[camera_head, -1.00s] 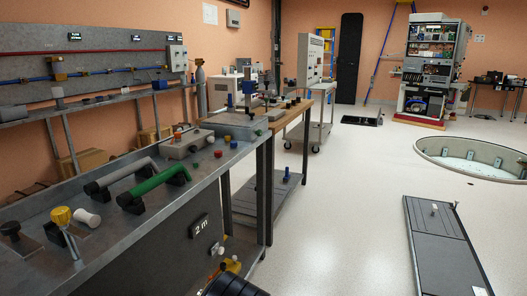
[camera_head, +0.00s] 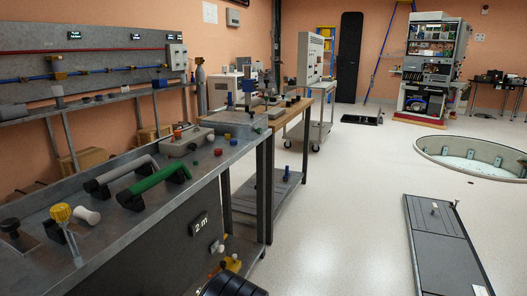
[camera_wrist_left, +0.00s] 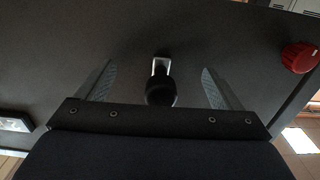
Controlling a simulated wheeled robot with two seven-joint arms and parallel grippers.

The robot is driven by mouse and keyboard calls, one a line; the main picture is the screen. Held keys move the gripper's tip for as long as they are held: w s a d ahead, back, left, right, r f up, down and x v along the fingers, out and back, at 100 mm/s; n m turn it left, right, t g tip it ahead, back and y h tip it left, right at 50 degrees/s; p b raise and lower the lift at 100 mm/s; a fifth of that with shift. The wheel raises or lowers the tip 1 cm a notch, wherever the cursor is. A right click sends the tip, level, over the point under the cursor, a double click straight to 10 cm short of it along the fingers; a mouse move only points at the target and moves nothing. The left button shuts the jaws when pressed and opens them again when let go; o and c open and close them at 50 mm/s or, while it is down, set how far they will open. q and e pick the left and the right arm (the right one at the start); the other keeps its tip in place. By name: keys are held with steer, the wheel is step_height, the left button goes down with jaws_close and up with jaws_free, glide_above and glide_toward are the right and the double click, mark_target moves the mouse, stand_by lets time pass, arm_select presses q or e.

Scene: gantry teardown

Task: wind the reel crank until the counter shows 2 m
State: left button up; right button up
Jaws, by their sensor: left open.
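A small black display (camera_head: 200,223) on the front panel of the grey bench reads "2 m" in white. In the left wrist view my left gripper (camera_wrist_left: 158,70) is open, its two fingers spread against a dark panel. A black round knob (camera_wrist_left: 160,92) on a pale metal bracket (camera_wrist_left: 160,66) sits between the fingers, with a gap on each side. I cannot tell for certain whether this knob is the reel crank's handle. The reel itself is not clearly visible. My right gripper is not in view.
A red knob (camera_wrist_left: 300,57) is right of the gripper. On the bench top are a green handle (camera_head: 155,186), a grey handle (camera_head: 122,174) and a yellow knob (camera_head: 60,213). A dark floor panel (camera_head: 437,242) lies at right near a round floor opening (camera_head: 470,158).

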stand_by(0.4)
arm_select(q)
steer(key=v, duration=0.8)
